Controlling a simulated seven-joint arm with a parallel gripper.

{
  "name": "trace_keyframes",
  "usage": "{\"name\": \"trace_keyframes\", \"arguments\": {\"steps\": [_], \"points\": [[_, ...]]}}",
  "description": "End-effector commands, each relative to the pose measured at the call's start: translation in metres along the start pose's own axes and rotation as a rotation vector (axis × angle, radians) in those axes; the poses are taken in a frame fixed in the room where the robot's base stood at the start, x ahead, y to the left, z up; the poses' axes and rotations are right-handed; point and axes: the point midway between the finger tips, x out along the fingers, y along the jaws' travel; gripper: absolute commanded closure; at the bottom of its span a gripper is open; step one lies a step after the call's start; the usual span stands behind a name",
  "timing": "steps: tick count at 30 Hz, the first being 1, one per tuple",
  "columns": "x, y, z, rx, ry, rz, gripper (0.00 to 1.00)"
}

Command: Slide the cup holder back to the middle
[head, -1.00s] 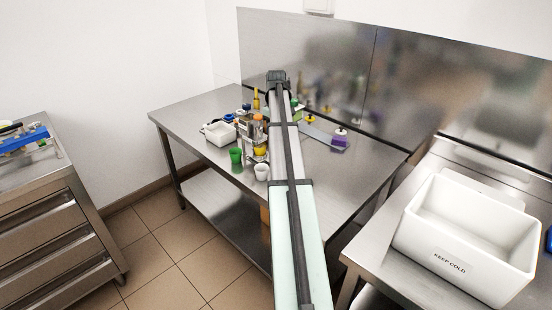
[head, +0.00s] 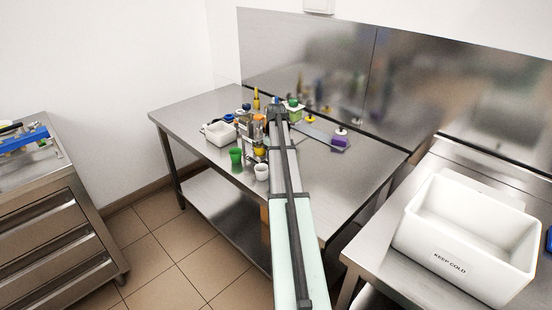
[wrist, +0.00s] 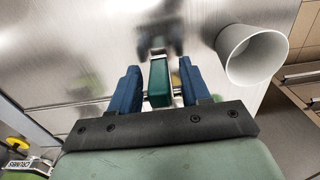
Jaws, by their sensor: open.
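In the wrist view, the two blue fingers of my gripper (wrist: 158,78) are open. A green block (wrist: 159,82) with metal beside it shows between them; I cannot tell whether they touch it, or whether it belongs to the cup holder. A white cup (wrist: 252,52) stands to the right of the fingers, apart from them. In the head view, this white cup (head: 261,173) and a green cup (head: 236,155) stand at the front of a small metal machine (head: 246,128). My arm partly covers the machine, and I cannot make out the cup holder clearly.
The machine stands on a steel table (head: 350,165). A white tub (head: 220,133) is left of it. A large white bin (head: 470,240) is on the right counter.

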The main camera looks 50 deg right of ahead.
Motion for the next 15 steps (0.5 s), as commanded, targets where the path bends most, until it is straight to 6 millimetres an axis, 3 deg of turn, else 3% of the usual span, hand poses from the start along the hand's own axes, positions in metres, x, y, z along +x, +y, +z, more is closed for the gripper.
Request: {"name": "trace_keyframes", "arguments": {"steps": [7,15], "points": [[0.0005,0.0000,0.0000,0.000,0.000,0.000,0.53],[0.0004,0.0000,0.0000,0.000,0.000,0.000,0.79]]}}
